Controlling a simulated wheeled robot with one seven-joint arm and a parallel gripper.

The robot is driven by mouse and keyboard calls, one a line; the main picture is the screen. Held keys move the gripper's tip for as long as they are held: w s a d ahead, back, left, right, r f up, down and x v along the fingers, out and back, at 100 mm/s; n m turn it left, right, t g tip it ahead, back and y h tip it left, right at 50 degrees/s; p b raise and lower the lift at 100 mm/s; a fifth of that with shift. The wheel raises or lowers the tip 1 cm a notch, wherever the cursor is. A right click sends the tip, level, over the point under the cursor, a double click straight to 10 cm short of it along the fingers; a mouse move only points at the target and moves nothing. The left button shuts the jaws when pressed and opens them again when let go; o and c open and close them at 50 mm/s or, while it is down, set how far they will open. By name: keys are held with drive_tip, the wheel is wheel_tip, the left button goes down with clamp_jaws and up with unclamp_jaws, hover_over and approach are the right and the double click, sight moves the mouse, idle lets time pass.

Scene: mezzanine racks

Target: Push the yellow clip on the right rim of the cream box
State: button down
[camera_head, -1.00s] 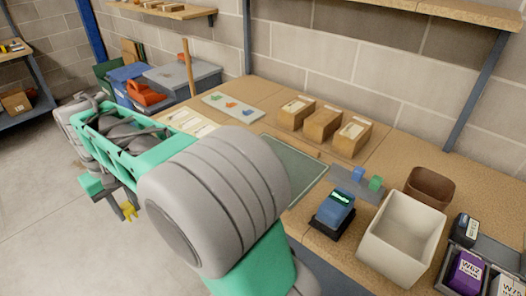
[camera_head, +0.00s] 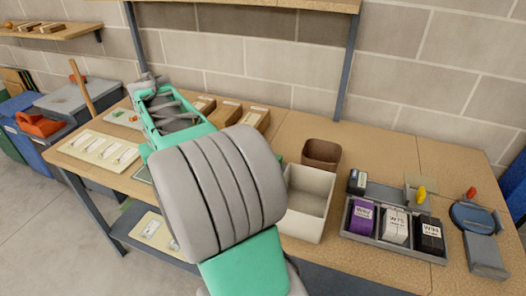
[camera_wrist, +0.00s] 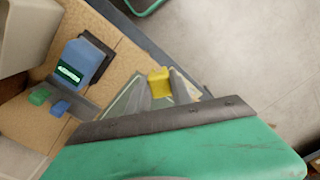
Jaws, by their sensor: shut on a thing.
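The yellow clip (camera_wrist: 159,84) sits between the fingertips of my gripper (camera_wrist: 163,88) in the wrist view, and the gripper is shut on it. The cream box (camera_head: 305,206) stands open on the bench right of my arm in the head view. It shows partly at the upper left of the wrist view (camera_wrist: 22,42). My gripper is apart from the box, over the bench's front edge. In the head view my arm hides the gripper and the clip. No clip shows on the box's right rim.
A brown bin (camera_head: 321,154) stands behind the cream box. A grey tray (camera_head: 378,243) with labelled boxes is to its right. A blue round fixture (camera_head: 478,219) is at far right.

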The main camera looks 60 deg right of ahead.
drive_tip(key=s+d+r+m+p, duration=0.2)
drive_tip(key=s+d+m, duration=0.1)
drive_tip(key=s+d, duration=0.55)
wheel_tip(320, 180, up, 3)
drive_tip(key=m+p, duration=0.4)
drive_tip(key=m, duration=0.4)
hover_over(332, 190)
drive_tip(key=a, duration=0.2)
drive_tip(key=shift+s+d+f+b, duration=0.1)
drive_tip(key=shift+f+b, duration=0.8)
drive_tip(key=shift+f, duration=0.6)
drive_tip(key=shift+s+f+b, duration=0.1)
drive_tip(key=shift+f+b, duration=0.8)
drive_tip(key=shift+f, duration=0.55)
drive_tip(key=shift+f+b, duration=0.95)
drive_tip(key=shift+f, duration=0.65)
drive_tip(key=c, duration=0.7)
unclamp_jaws()
drive_tip(key=shift+c, duration=0.2)
drive_tip(key=shift+r, duration=0.1)
